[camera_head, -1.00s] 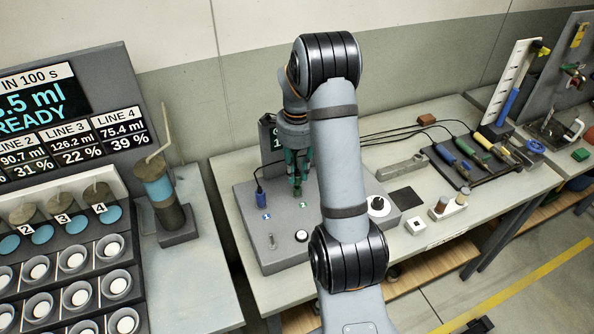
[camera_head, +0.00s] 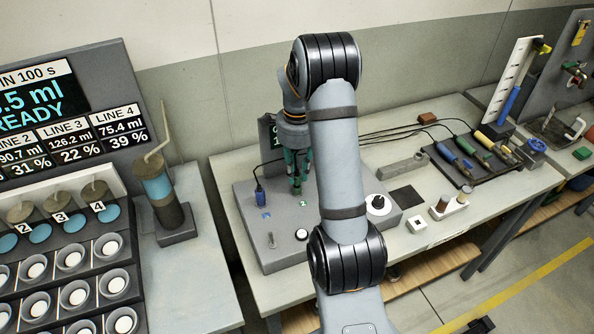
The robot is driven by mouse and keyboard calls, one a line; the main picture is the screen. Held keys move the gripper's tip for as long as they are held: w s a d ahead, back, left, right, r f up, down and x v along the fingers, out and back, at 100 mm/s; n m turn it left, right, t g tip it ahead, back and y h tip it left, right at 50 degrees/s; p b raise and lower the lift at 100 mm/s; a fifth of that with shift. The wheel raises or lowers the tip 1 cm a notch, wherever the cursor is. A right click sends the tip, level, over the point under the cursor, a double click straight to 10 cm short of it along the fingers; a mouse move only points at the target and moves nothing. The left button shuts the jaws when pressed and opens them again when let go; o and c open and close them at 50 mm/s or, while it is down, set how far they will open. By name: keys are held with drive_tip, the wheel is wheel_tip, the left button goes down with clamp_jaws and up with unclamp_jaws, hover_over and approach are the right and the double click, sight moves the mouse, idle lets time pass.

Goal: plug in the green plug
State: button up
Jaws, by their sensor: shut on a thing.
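My gripper (camera_head: 298,180) points down over the grey socket box (camera_head: 338,232), beside a green label marked 2 (camera_head: 303,203). Its fingers are shut on the green plug (camera_head: 297,187), which shows only as a small dark green shape at their tips. I cannot tell whether the plug is seated in a socket or just above the box. A blue plug (camera_head: 260,194) stands upright on the box to the left, its cable rising from its top, near a blue label (camera_head: 266,216). My arm hides part of the box.
The box carries a toggle switch (camera_head: 271,240), a white knob (camera_head: 301,234) and a round dial (camera_head: 377,204). Dark cables run right toward a dark tray (camera_head: 465,165) of coloured-handled tools. A cylinder on a stand (camera_head: 163,200) is at left.

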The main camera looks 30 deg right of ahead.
drive_tip(key=shift+f+b, duration=0.7)
drive_tip(key=shift+f, duration=0.15)
drive_tip(key=o, duration=1)
drive_tip(key=shift+r, duration=0.1)
wheel_tip(320, 180, up, 12)
drive_tip(key=shift+f, duration=0.1)
